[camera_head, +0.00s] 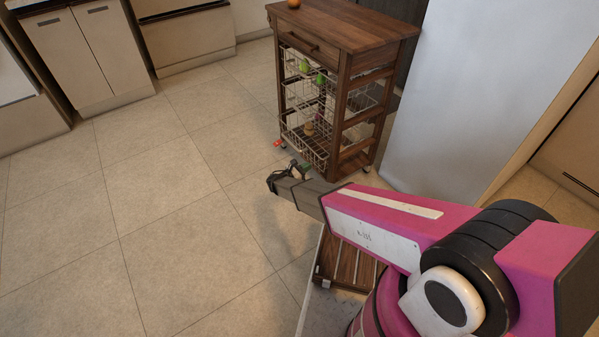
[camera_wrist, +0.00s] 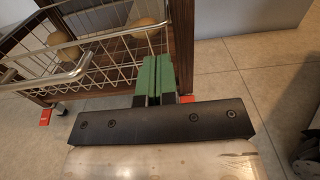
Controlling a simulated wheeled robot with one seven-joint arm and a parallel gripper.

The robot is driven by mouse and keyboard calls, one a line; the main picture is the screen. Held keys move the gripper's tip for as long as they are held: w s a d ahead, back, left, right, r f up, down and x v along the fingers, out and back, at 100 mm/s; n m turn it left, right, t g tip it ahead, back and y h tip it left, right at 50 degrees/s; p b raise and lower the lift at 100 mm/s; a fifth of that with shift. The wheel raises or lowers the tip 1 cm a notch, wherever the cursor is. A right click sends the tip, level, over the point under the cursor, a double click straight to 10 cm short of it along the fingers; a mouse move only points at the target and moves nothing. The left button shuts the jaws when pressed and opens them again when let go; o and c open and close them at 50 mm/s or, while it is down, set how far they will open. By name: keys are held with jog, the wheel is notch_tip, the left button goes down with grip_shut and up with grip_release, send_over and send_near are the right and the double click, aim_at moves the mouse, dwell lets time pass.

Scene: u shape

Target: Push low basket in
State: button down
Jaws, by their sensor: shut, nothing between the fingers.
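The low basket (camera_head: 307,150) is the bottom wire basket of a wooden kitchen cart (camera_head: 345,100). Its front juts out past the cart's front frame. In the wrist view the low basket (camera_wrist: 105,62) fills the upper left, with its curved front rim at the left and round brownish items (camera_wrist: 62,45) inside. My gripper (camera_head: 304,167) is at the basket's lower front. In the wrist view its green fingers (camera_wrist: 153,75) are together, empty, and overlap the basket's right end. I cannot tell whether they touch the wire.
Upper wire baskets hold green items (camera_head: 304,67). An orange item (camera_head: 293,4) is on the cart top. Red-marked casters (camera_head: 279,143) stand on the floor. A pale panel (camera_head: 450,95) stands right of the cart. The tiled floor (camera_head: 150,215) at left is clear.

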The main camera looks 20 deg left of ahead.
aim_at(321, 159)
jog(key=shift+x, duration=3.15)
jog(key=shift+x, duration=2.4)
jog(key=shift+s+a, duration=0.15)
jog(key=shift+s, duration=0.1)
jog(key=v, duration=1.4)
